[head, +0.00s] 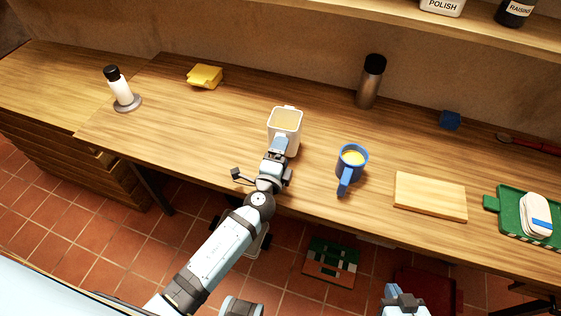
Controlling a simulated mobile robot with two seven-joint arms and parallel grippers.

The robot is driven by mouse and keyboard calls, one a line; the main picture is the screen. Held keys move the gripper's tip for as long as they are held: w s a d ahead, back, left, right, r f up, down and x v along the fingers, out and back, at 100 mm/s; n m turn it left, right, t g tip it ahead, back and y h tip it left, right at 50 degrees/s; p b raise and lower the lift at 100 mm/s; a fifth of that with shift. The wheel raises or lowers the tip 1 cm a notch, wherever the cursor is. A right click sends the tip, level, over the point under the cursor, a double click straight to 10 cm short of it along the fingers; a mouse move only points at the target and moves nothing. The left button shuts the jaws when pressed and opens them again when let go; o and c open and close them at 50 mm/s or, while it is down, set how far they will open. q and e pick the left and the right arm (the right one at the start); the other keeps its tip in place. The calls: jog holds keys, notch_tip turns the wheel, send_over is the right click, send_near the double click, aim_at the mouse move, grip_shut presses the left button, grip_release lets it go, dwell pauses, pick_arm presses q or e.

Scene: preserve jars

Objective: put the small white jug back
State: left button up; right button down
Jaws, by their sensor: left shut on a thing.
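The small white jug (286,118) is near the middle of the counter in the head view. Its open top faces me and yellowish contents show inside. My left gripper (278,146) is shut on it from the near side, and the gripper and wrist hide part of its front. The jug looks roughly upright; I cannot tell whether its base touches the wood. My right gripper (404,300) is low at the bottom edge, away from the counter things. It is only partly in view and its jaws cannot be made out.
A blue mug (353,162) with yellow contents stands right of the jug. A wooden board (430,195) and a green tray (512,232) lie further right. A dark-topped flask (370,82) stands behind. A yellow cloth (204,76) and a white bottle (121,92) are left. Counter left of the jug is clear.

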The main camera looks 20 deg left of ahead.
pick_arm(q)
jog(key=shift+f, duration=0.85)
jog(key=shift+f+b, duration=0.15)
jog(key=shift+b, duration=0.25)
jog(key=o, duration=0.8)
